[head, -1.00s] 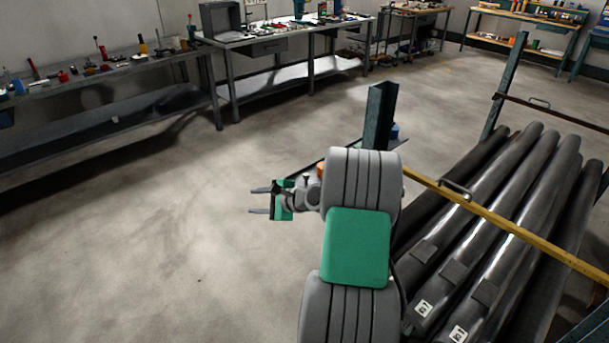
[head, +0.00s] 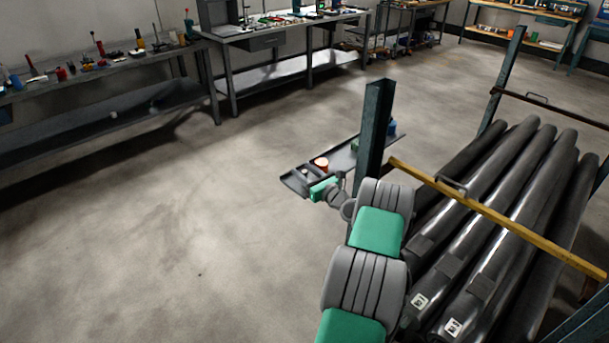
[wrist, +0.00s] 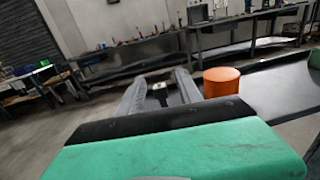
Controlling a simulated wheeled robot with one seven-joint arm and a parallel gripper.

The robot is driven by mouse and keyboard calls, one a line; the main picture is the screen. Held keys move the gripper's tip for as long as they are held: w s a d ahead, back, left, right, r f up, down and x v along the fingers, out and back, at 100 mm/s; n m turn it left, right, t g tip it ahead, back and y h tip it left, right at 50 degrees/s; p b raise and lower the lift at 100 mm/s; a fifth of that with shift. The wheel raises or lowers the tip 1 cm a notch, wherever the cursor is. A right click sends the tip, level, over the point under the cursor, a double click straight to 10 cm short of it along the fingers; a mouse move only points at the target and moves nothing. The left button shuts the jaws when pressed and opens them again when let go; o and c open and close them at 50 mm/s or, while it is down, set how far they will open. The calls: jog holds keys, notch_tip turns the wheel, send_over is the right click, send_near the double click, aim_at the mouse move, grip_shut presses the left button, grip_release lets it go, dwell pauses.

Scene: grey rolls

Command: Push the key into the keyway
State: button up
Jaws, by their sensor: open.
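My gripper (wrist: 159,79) is open in the wrist view, its two grey fingers pointing forward. A small dark piece with a pale top (wrist: 160,92) shows between the fingers; I cannot tell if it is the key or if a finger touches it. An orange cylinder (wrist: 221,82) stands just right of the fingers. No keyway can be made out.
A dark upright post (head: 374,135) rises beside the shelf, with a blue item (head: 392,127) behind it. A rack of grey rolls (head: 490,215) with a yellow bar (head: 500,222) lies to the right. Workbenches (head: 100,90) line the back wall. The floor (head: 180,240) at left is clear.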

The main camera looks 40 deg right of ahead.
jog(key=shift+c, duration=0.3)
grip_shut()
dwell(0.4)
